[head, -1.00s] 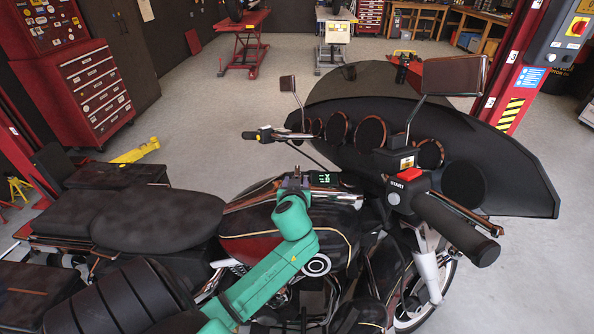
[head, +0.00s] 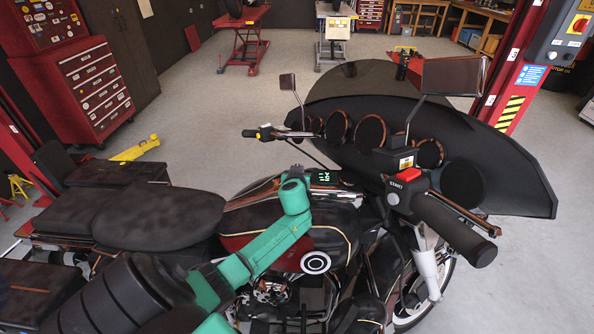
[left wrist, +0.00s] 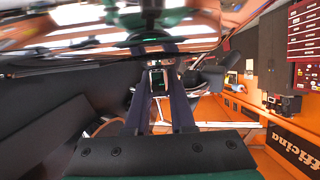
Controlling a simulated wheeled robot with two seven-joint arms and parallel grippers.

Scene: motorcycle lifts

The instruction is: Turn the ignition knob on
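A motorcycle stands in front of me, with its dark tank (head: 335,215) in the middle of the head view. A small dark panel with glowing green marks (head: 322,177) sits at the top of the tank. I cannot make out the ignition knob clearly. My left gripper (head: 297,169) is just left of this panel, mostly hidden behind my green wrist. In the left wrist view, the two dark fingers of my left gripper (left wrist: 158,75) are apart, and a small dark piece with a green glow (left wrist: 158,82) shows between them. I cannot tell whether they touch it. My right gripper is out of view.
The handlebar with a black grip (head: 455,228) and red start switch (head: 408,175) is on the right. The fairing (head: 510,165) and a mirror (head: 452,78) rise behind it. The seat (head: 155,220) is left of the tank. Open floor lies beyond the bike.

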